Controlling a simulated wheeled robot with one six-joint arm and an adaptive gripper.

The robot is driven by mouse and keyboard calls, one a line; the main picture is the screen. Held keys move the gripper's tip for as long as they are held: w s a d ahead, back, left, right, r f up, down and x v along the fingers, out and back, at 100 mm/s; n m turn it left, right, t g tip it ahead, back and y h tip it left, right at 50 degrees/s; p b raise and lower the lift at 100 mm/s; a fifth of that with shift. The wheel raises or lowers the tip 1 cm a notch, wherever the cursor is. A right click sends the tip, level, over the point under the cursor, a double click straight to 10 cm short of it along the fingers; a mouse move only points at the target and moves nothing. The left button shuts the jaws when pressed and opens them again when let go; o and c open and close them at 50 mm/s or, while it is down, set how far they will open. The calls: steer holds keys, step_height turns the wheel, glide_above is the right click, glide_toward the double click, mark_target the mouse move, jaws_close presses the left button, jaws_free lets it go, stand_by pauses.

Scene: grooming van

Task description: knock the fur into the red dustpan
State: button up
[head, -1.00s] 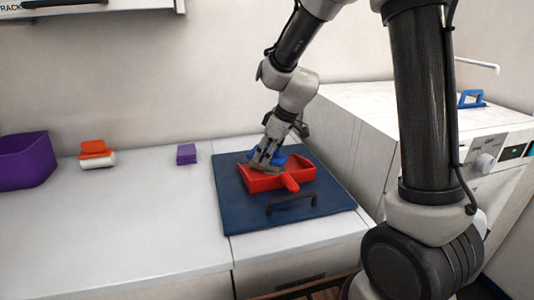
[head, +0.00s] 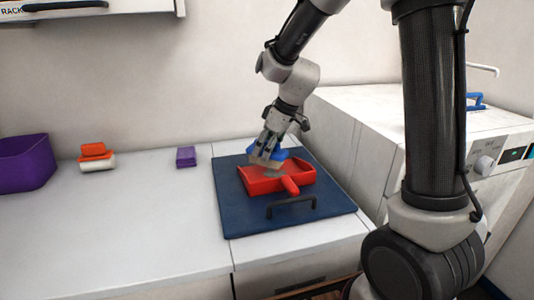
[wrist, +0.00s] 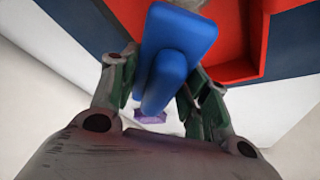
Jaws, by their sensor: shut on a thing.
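The red dustpan (head: 302,178) lies on a dark blue mat, its handle pointing to the front. It also shows in the wrist view (wrist: 258,45). My gripper (head: 266,158) is over the back left part of the pan, shut on the raised grip of a blue tool (wrist: 180,35). The tool is partly hidden by the fingers in the head view (head: 283,153). A grey patch that looks like fur (head: 271,174) shows inside the pan below my gripper. Grey fur also shows beyond the tool in the wrist view (wrist: 232,68). I cannot tell whether any still clings to the tool.
The dark blue mat (head: 235,205) has a black handle (head: 291,206) in front of the pan. A purple block (head: 186,157), an orange and white item (head: 96,157) and a purple bin (head: 25,165) stand left. The white machine (head: 350,130) bounds the right. The front-left counter is clear.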

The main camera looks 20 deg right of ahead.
mark_target(267, 141)
steer(key=shift+r, duration=1.55)
steer(key=shift+d, duration=0.1)
